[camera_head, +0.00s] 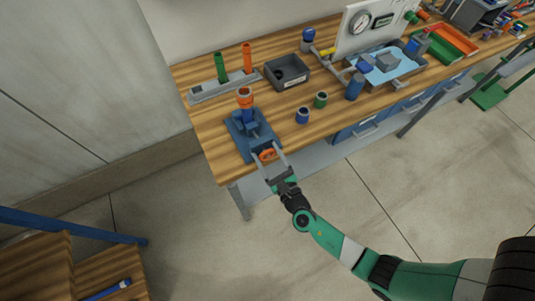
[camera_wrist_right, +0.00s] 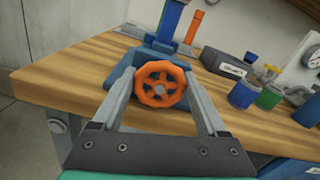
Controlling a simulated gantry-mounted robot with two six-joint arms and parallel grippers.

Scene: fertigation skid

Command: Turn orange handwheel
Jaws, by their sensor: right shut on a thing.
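The orange handwheel (camera_head: 267,155) sits on the front of a blue fixture (camera_head: 246,121) near the front left edge of the wooden bench. In the right wrist view the spoked orange handwheel (camera_wrist_right: 160,84) faces me, in front of the blue base (camera_wrist_right: 124,77). My right gripper (camera_head: 268,157) reaches in from the front, and its two grey fingers stand on either side of the wheel. In the right wrist view my right gripper (camera_wrist_right: 161,84) is shut on the wheel's rim. My left gripper is in neither view.
Blue (camera_head: 302,115) and green (camera_head: 320,99) cups stand right of the fixture. A dark open bin (camera_head: 287,72) and a grey rack (camera_head: 223,86) with green and orange upright pieces stand behind. A gauge panel (camera_head: 369,26) is further right. Floor in front is clear.

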